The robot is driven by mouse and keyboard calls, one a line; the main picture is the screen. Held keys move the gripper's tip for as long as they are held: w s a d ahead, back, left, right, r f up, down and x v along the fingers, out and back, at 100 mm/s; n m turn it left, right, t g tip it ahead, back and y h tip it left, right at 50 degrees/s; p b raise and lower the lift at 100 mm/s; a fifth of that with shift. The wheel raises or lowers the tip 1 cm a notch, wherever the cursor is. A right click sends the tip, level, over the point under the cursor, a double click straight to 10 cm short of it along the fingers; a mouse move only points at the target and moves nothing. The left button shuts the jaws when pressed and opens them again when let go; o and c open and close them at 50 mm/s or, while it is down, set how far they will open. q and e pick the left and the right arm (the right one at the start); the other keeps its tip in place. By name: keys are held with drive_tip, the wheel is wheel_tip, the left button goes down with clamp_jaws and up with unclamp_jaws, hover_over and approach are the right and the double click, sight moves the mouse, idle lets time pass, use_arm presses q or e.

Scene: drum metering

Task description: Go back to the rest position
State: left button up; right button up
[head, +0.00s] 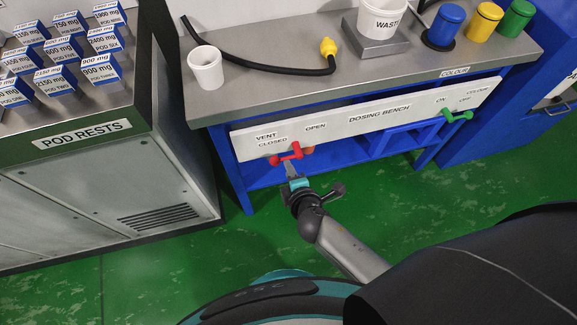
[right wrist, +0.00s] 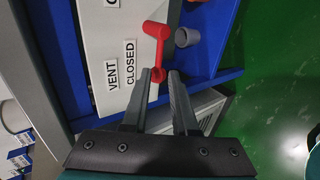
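My right gripper (head: 291,172) is below the front panel of the dosing bench, close to the red vent handle (head: 288,155). In the right wrist view its two grey fingers (right wrist: 160,72) are apart. The end of the red handle (right wrist: 158,50) shows between the fingertips, nearer the left one; I cannot tell whether they touch. The handle lies along the panel with one end beside the word CLOSED. My left gripper is not in view.
The dosing bench (head: 255,88) carries a white cup (head: 206,69), a black hose with yellow tip (head: 328,47), a waste tub (head: 382,18) and coloured pots. A green colour handle (head: 455,116) is at right. The pod rests cabinet (head: 95,190) stands left. Green floor is clear in front.

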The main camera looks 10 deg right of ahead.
idle(0.4)
drive_tip(key=s+d+f+m+g, duration=0.3)
drive_tip(key=s+d+f+m, duration=0.1)
drive_tip(key=s+f, duration=0.25)
drive_tip(key=s+d+f+m+g, duration=0.2)
drive_tip(key=s+d+f+m, duration=0.1)
drive_tip(key=s+f, duration=0.4)
drive_tip(key=s+d+f+m+g, duration=0.2)
drive_tip(key=s+d+f+m, duration=0.1)
drive_tip(key=s, duration=0.5)
drive_tip(key=s+d+f+m+g, duration=0.2)
drive_tip(key=s+f+m, duration=0.3)
drive_tip(key=s, duration=0.3)
drive_tip(key=shift+d+f+m+h, duration=0.2)
drive_tip(key=shift+d+m+h, duration=0.2)
drive_tip(key=shift+d+m, duration=0.25)
drive_tip(key=shift+a, duration=0.1)
